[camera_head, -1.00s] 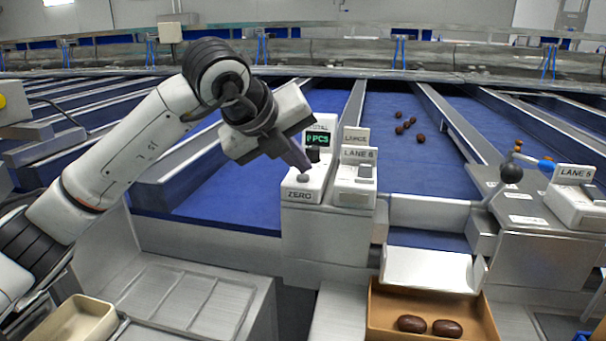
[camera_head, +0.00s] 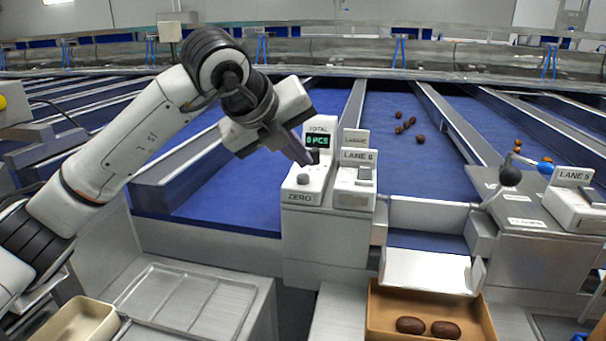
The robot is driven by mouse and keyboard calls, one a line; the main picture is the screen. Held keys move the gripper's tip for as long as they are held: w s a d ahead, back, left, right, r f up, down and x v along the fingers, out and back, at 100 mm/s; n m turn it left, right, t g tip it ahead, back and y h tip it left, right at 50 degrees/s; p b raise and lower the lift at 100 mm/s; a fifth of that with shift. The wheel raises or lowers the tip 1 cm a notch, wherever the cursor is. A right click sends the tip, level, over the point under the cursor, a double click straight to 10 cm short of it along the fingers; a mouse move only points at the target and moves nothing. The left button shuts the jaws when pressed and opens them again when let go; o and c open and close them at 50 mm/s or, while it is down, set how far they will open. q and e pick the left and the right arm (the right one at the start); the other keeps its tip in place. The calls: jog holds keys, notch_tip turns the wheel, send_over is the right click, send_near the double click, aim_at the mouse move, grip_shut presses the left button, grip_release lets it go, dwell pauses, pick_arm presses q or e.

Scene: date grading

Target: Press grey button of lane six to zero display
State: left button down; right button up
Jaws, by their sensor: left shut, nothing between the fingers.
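The zero unit (camera_head: 300,197) is a white box with a "ZERO" label and a round grey button (camera_head: 303,179) on its sloped top. A green-lit display (camera_head: 318,141) behind it shows a small count in PCS, its digit too small to read surely. The LANE 6 box (camera_head: 354,195) stands directly to the right, with its sign (camera_head: 357,156) on top. My left gripper (camera_head: 306,160) is shut and empty, its fingertips above and apart from the grey button. My right gripper is not in view.
Brown dates (camera_head: 405,122) lie on the blue lane belt behind. A brown tray (camera_head: 380,315) with two dates sits at the front. A LANE 5 box (camera_head: 577,205) and a black-knobbed lever (camera_head: 510,174) stand at right. A beige bin (camera_head: 78,322) is at lower left.

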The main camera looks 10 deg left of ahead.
aim_at(299, 185)
pick_arm(q)
notch_tip(299, 185, up, 5)
jog(key=p, duration=0.3)
dwell(0.7)
